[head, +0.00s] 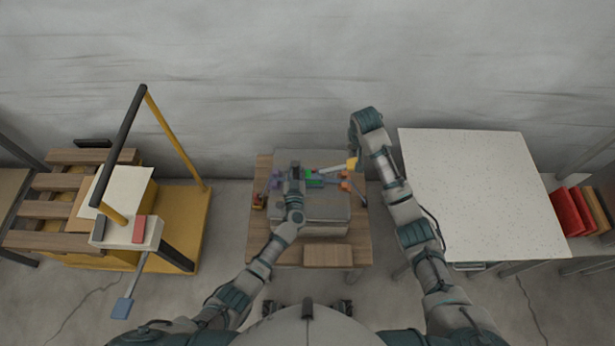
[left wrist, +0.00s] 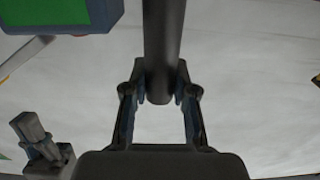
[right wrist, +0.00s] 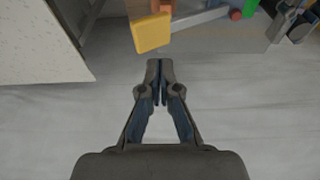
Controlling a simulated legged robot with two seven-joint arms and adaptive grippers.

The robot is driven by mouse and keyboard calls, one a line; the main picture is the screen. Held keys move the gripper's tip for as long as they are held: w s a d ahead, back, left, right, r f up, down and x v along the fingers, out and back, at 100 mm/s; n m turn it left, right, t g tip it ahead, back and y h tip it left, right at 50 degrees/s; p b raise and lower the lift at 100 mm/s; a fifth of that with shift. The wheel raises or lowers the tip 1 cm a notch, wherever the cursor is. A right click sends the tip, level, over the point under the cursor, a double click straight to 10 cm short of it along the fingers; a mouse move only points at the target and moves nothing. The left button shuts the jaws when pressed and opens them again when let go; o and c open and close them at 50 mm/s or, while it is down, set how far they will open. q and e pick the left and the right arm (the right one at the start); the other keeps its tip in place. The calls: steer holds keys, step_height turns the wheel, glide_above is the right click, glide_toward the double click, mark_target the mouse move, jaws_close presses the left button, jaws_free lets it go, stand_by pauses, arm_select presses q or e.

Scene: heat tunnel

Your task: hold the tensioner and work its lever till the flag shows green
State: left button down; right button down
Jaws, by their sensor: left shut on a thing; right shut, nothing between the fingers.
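The tensioner lies on a grey block (head: 330,208) on a small wooden table. Its green panel (head: 314,178) shows in the head view, and a framed green face (left wrist: 58,12) fills the top left of the left wrist view. My left gripper (head: 294,168) is shut on a dark round bar (left wrist: 162,50) of it. The pale lever (head: 332,169) has a yellow end (right wrist: 150,33). My right gripper (right wrist: 158,66) is shut and empty, apart from the yellow end, which lies just beyond its fingertips.
A wooden block (head: 328,255) lies on the table's (head: 259,230) front part. A speckled white table (head: 475,190) stands at the right. A yellow frame (head: 180,140) with a black bar stands at the left. A grey wall runs behind.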

steer(key=shift+r, duration=0.1)
stand_by(0.4)
steer(key=v, duration=0.2)
steer(key=w+v, duration=0.1)
steer(key=v, duration=0.1)
steer(key=shift+r, duration=0.5)
arm_select(q)
steer(key=c, duration=0.8)
jaws_free()
steer(key=shift+c, duration=0.2)
